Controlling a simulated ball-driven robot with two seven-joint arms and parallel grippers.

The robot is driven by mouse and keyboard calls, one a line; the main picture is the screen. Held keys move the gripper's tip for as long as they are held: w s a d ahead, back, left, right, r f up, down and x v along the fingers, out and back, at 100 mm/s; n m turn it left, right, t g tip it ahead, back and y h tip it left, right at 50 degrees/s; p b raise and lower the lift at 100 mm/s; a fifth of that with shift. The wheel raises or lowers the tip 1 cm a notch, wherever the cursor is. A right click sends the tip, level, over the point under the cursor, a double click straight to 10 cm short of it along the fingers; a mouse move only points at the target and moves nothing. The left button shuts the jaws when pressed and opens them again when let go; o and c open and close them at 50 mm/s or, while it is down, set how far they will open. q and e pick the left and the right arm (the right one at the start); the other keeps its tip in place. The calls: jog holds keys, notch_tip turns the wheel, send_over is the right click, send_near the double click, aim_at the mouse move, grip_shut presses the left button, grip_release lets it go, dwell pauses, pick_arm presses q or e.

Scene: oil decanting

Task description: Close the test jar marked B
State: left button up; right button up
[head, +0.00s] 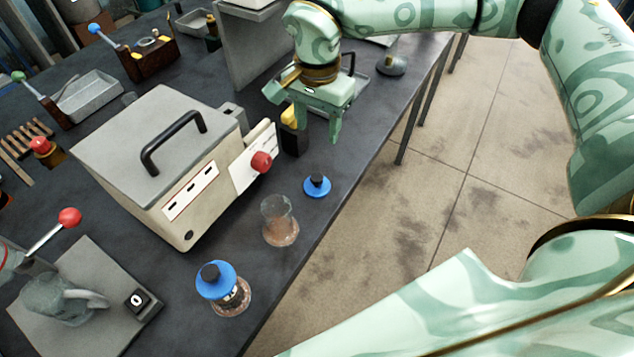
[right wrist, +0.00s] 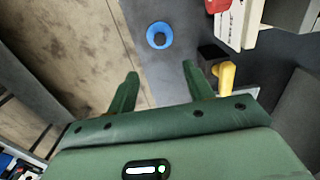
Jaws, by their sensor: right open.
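An open glass jar (head: 280,222) with brownish contents stands near the table edge; I cannot read a letter on it. A loose blue lid (head: 317,185) with a black knob lies flat beside it, apart from it. A second jar (head: 232,300) wears a blue lid (head: 216,280); its dark label is not readable. My right gripper (head: 304,112) is open and empty, above the table and behind the loose lid. In the right wrist view the loose lid (right wrist: 160,36) lies beyond the open fingertips (right wrist: 160,70), roughly centred between them. My left gripper is not in view.
A beige box (head: 150,165) with a black handle and a red knob (head: 261,162) stands left of the jars. A yellow-and-black object (head: 293,132) is close beside my right gripper. A grey plate device (head: 80,300) is front left. The table's right edge is close to the jars.

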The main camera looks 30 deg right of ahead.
jog(key=b, duration=0.1)
send_over(317, 177)
notch_tip(317, 177, down, 10)
jog(key=shift+f, duration=0.15)
notch_tip(317, 177, down, 5)
jog(key=shift+f+b, duration=0.15)
jog(key=shift+b, duration=0.5)
jog(key=c, duration=1)
